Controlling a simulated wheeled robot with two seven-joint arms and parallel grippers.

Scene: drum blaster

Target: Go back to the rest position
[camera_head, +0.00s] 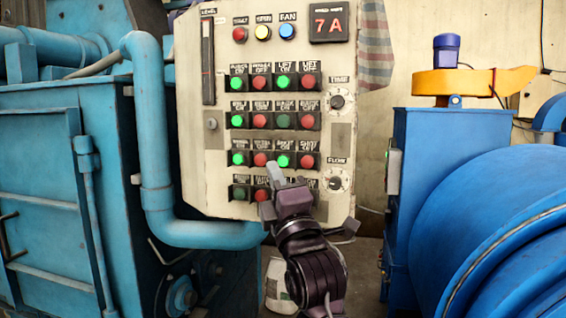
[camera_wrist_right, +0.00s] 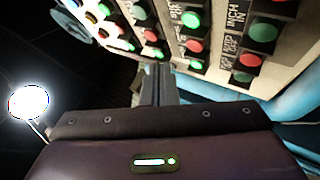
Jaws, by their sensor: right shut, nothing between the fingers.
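My right gripper (camera_head: 276,176) is in front of the lower rows of buttons on the cream control panel (camera_head: 193,150) in the head view. Its fingers are shut together with nothing between them, and they hide part of the bottom rows. In the right wrist view the closed fingers (camera_wrist_right: 155,85) point toward the panel's button rows. Whether the fingertips touch the panel cannot be told. My left gripper is not in view.
A blue machine with a thick pipe (camera_head: 152,140) stands left of the panel. A large blue drum (camera_head: 510,230) and a blue cabinet (camera_head: 425,170) with an orange top stand on the right. A pale bucket (camera_head: 276,285) is on the floor below the panel.

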